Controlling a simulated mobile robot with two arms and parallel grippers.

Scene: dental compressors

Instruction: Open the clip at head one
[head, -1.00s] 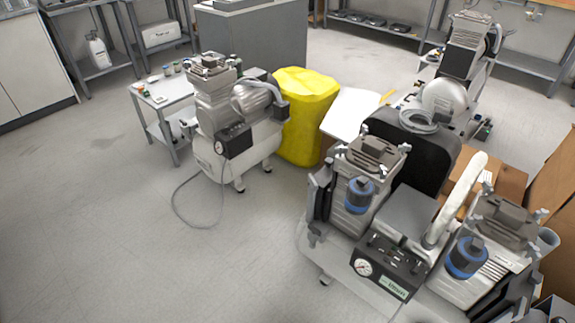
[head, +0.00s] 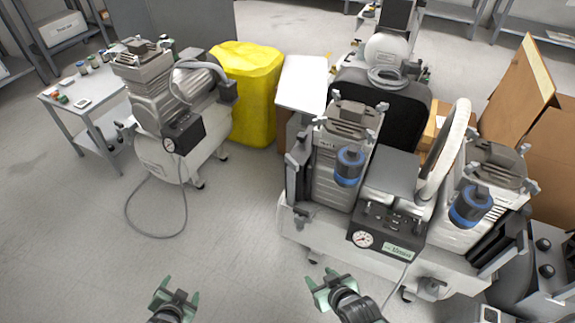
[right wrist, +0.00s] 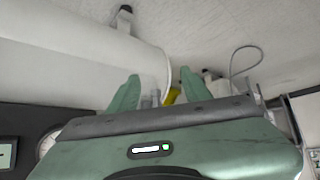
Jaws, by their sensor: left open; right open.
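A twin-head compressor stands ahead of my grippers. Its left cylinder head (head: 350,120) and right cylinder head (head: 497,165) both have small grey clips at their corners, and a blue-banded filter sits on the front of each. I cannot tell which head is head one, nor whether any clip is open or shut. My left gripper (head: 176,297) is open and empty low in the head view, left of the compressor. My right gripper (head: 331,285) is open and empty just before the compressor's front. In the right wrist view its fingers (right wrist: 160,92) are apart, near a white tank (right wrist: 80,60).
A single compressor (head: 165,105) with a looped hose stands on the left, beside a small side table (head: 58,112). A yellow bin (head: 247,90) is behind. Cardboard boxes (head: 515,90) stand at the right. Bare floor lies between the compressors.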

